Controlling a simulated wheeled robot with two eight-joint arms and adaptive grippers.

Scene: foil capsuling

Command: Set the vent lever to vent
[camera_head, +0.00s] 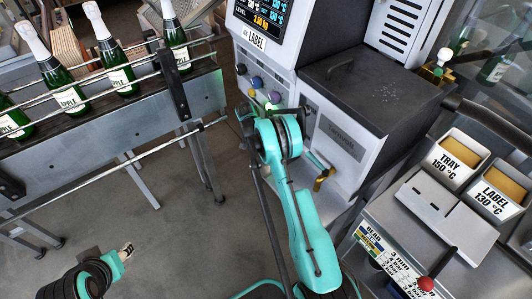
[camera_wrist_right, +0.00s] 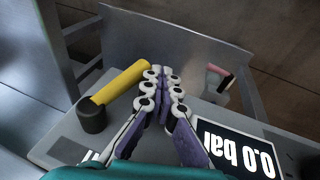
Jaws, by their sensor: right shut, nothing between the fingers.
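A lever with a yellow handle (camera_wrist_right: 121,81) and a black pivot (camera_wrist_right: 91,114) shows in the right wrist view, left of my right gripper (camera_wrist_right: 163,72); I take it for the vent lever. Its handle slants up and right, and its far end is close beside the left fingertips; I cannot tell if they touch. My right gripper is shut and empty. In the head view my right arm reaches the machine front, and its fingers are hidden. My left gripper (camera_head: 126,249) is at the lower left above the floor; its jaw state is unclear.
A "0.0 bar" display (camera_wrist_right: 238,150) appears upside down beside the right gripper. A pink-ended part (camera_wrist_right: 218,80) is at the right. Several green bottles (camera_head: 117,68) stand on a railed conveyor (camera_head: 110,130). A red-knobbed lever (camera_head: 427,284) is at the lower right. Open floor lies between.

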